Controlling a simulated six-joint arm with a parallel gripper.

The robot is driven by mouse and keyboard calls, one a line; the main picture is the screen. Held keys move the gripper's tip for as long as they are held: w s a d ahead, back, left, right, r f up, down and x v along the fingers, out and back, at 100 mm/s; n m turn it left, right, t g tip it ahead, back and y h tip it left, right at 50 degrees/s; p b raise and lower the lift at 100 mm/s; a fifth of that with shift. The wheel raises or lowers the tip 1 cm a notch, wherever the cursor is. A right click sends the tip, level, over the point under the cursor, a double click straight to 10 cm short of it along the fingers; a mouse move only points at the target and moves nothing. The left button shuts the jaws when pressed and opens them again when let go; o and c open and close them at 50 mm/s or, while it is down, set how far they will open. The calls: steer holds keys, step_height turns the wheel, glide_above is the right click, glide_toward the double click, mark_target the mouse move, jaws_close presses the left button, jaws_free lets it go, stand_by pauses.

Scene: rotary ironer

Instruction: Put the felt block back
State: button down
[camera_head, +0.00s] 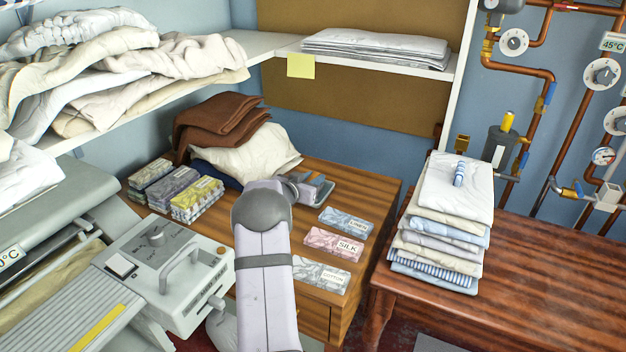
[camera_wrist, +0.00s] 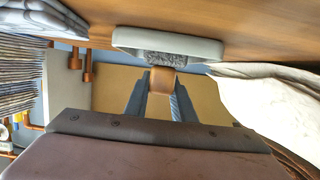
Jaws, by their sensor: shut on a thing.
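My gripper (camera_head: 300,186) is at the back of the wooden table, beside a small grey tray (camera_head: 319,193). In the wrist view my gripper (camera_wrist: 160,82) is shut on the felt block (camera_wrist: 161,79), which has a tan body and a mottled grey felt face. The pale grey tray (camera_wrist: 208,50) lies directly beyond the block, with its rim behind the felt. I cannot tell whether the block touches the tray or is held just above it. In the head view my arm and gripper hide most of the block.
Labelled cards, including one marked SILK (camera_head: 334,243), lie right of my arm. Patterned cloth stacks (camera_head: 197,199) and a cream cloth heap (camera_head: 248,153) stand left and behind. The ironer (camera_head: 165,265) is front left. A folded laundry pile (camera_head: 440,240) stands on the right table.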

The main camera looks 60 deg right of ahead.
steer(key=c, duration=1.5)
jaws_free()
steer(key=shift+f, duration=0.1)
steer(key=shift+a+r, duration=0.1)
steer(key=shift+r, duration=0.1)
steer(key=v, duration=1.2)
steer(key=shift+b, duration=0.3)
